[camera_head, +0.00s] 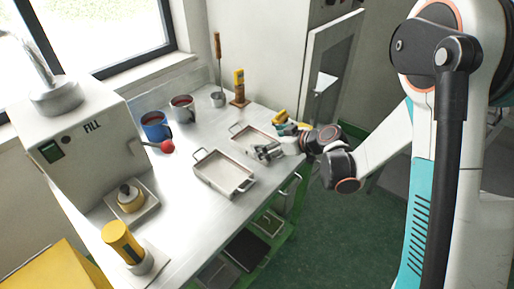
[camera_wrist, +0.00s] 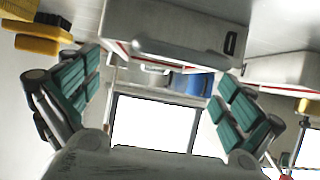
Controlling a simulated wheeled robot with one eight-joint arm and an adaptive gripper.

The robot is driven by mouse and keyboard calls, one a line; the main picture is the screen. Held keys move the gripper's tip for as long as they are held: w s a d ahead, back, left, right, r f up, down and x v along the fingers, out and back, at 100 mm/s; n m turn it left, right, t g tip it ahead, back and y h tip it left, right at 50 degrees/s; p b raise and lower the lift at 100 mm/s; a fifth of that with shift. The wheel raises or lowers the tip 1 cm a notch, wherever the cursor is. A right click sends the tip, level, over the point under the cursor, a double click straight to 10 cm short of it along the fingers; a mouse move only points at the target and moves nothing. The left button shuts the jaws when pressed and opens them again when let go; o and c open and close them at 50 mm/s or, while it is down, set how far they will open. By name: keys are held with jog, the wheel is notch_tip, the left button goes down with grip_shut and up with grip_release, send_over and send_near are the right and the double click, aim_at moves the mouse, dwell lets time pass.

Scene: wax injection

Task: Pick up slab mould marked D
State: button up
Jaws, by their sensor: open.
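My gripper (camera_head: 262,153) is at the right edge of the workbench, beside the two metal trays. It is open; in the wrist view its green-padded fingers (camera_wrist: 160,100) stand wide apart with nothing between them. The nearer tray (camera_head: 224,188) is left of and below the gripper in the head view, and the farther tray (camera_head: 240,131) is just behind it. No letter D is readable in either view, so I cannot tell which thing is the slab mould marked D. Dark flat pieces (camera_head: 246,250) lie on the green shelving under the bench.
A white machine marked FILL (camera_head: 92,127) with a red-knobbed lever (camera_head: 167,147) stands at the left. Yellow items (camera_head: 280,117) lie beyond the gripper. Green floor (camera_head: 335,235) is clear.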

aim_at(246, 140)
jog(key=b+x, duration=0.2)
jog(key=x, duration=0.3)
jog(key=shift+a+f+b, duration=0.15)
jog(key=shift+b, duration=0.15)
jog(key=c, duration=1)
